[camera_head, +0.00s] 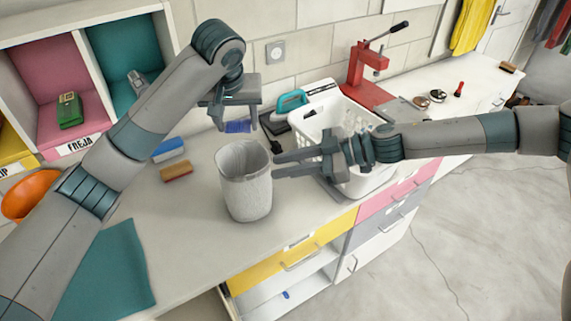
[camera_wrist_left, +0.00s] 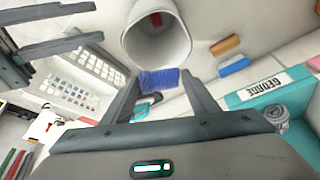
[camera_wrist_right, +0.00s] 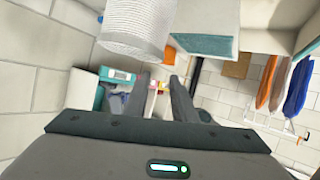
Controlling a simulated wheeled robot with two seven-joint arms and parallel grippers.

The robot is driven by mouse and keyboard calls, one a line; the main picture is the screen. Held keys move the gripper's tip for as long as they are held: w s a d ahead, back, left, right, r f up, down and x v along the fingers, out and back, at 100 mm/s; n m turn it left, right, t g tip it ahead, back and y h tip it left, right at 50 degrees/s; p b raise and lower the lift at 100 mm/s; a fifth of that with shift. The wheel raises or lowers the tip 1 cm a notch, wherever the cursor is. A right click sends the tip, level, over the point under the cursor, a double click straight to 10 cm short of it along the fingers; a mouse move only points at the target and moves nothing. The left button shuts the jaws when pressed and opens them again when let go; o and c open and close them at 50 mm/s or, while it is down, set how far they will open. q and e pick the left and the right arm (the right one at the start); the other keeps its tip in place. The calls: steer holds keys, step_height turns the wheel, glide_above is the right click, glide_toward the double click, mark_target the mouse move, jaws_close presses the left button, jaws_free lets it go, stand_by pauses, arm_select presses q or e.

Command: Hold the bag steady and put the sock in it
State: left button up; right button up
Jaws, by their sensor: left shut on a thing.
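The bag (camera_head: 245,187) is a white, round, open-topped holder standing upright on the counter. In the left wrist view the bag (camera_wrist_left: 135,45) shows its open mouth, with something small and red inside. My left gripper (camera_head: 236,122) is shut on a blue sock (camera_head: 238,127), above and slightly behind the bag's rim. The sock also shows between the fingertips in the left wrist view (camera_wrist_left: 160,79). My right gripper (camera_head: 277,165) is open, its fingers pointing left at the bag's right side near the rim. In the right wrist view the bag (camera_wrist_right: 135,25) lies beyond the fingertips, not clearly between them.
A white basket (camera_head: 355,183) stands right of the bag, behind my right gripper. A blue brush-like block (camera_head: 168,150) and a brown one (camera_head: 176,171) lie to the left. A teal mat (camera_head: 112,275) covers the front left. A red press (camera_head: 365,75) stands at the back.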

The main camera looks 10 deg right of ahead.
mark_target(246, 183)
steer(key=shift+a, duration=0.1)
steer(key=x, duration=1.1)
steer(key=shift+w+a+f, duration=0.1)
steer(key=shift+a+f, duration=0.15)
steer(key=shift+a, duration=0.1)
jaws_close()
